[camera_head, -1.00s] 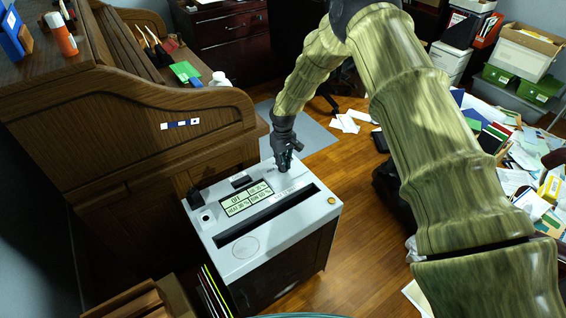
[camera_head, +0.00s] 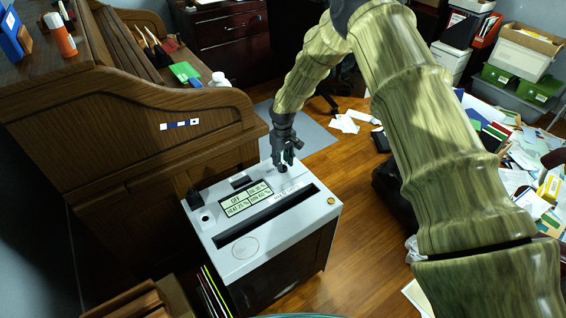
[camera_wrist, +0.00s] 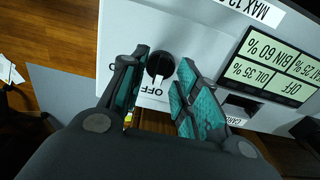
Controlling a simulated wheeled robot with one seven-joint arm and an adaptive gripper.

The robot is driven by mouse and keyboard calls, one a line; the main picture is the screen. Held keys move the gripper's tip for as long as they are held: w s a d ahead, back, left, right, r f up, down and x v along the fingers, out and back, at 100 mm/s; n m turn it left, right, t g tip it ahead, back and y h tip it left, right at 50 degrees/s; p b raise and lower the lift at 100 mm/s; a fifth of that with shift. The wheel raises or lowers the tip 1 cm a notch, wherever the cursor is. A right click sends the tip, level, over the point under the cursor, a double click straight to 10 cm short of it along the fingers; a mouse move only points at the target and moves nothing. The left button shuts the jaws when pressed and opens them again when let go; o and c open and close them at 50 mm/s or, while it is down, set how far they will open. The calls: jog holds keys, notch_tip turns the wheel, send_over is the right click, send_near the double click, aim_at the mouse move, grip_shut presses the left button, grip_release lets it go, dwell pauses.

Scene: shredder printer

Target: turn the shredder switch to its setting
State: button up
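The shredder switch is a round black knob (camera_wrist: 160,65) on the light grey shredder top (camera_wrist: 190,25). In the wrist view, a pale mark on its rim points toward the printed OFF label (camera_wrist: 151,89). My gripper (camera_wrist: 160,82) is open, with one teal-padded finger on each side of the knob. No clear contact shows. In the head view my gripper (camera_head: 288,162) is over the back right corner of the shredder (camera_head: 265,262) and largely hides the knob. The display (camera_head: 246,198) shows OFF in one field.
A wooden roll-top desk (camera_head: 130,125) stands close to the shredder's left. A paper slot (camera_head: 268,216) crosses the shredder top. A yellow button (camera_head: 331,201) sits at its right edge. Papers (camera_head: 345,123) lie on the floor behind, and bare wooden floor shows to the right.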

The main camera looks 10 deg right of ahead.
notch_tip(320, 180, up, 11)
dwell(0.4)
dwell(0.4)
